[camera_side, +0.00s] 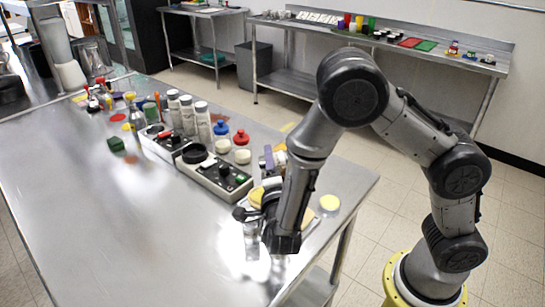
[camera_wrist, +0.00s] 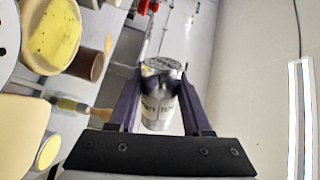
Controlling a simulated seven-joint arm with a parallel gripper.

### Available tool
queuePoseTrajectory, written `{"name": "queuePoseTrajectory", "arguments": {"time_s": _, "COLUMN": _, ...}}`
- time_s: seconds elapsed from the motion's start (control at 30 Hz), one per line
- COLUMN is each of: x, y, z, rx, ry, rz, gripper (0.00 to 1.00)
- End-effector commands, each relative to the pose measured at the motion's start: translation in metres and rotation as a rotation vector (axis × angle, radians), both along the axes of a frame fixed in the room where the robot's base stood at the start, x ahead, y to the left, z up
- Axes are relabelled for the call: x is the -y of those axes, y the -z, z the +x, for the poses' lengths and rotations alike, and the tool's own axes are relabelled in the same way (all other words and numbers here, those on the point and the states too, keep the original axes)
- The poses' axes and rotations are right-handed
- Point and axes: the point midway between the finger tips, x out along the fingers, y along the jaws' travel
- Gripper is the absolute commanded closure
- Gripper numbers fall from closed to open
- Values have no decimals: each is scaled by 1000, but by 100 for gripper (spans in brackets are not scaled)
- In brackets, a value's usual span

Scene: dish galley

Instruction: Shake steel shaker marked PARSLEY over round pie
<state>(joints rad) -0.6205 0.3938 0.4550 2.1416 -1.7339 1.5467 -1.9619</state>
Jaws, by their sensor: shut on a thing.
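My gripper (camera_wrist: 160,108) is shut on a steel shaker (camera_wrist: 160,112) in the wrist view. Dark lettering shows on the shaker's side, too small and partly covered to read. Its top end points to the top of that picture. A round yellow thing with green specks (camera_wrist: 53,35), which looks like the pie, lies at the upper left, apart from the shaker. In the side view my gripper (camera_side: 247,212) is low over the table's near right part, beside a yellow round thing (camera_side: 257,196) partly hidden by my arm.
The steel table (camera_side: 110,220) is bare at front left. Black-topped stands (camera_side: 215,178), tall pale bottles (camera_side: 188,115) and red and blue lidded jars (camera_side: 241,137) stand behind my gripper. A brown cup (camera_wrist: 88,64) and a wooden-handled brush (camera_wrist: 80,107) lie near the speckled round.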

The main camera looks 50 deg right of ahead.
Motion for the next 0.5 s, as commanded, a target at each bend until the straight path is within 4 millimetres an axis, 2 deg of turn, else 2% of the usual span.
{"name": "queuePoseTrajectory", "arguments": {"time_s": 0.5, "x": -12, "y": 1, "z": 12, "rx": 491, "ry": -1, "rz": 492, "gripper": 100}}
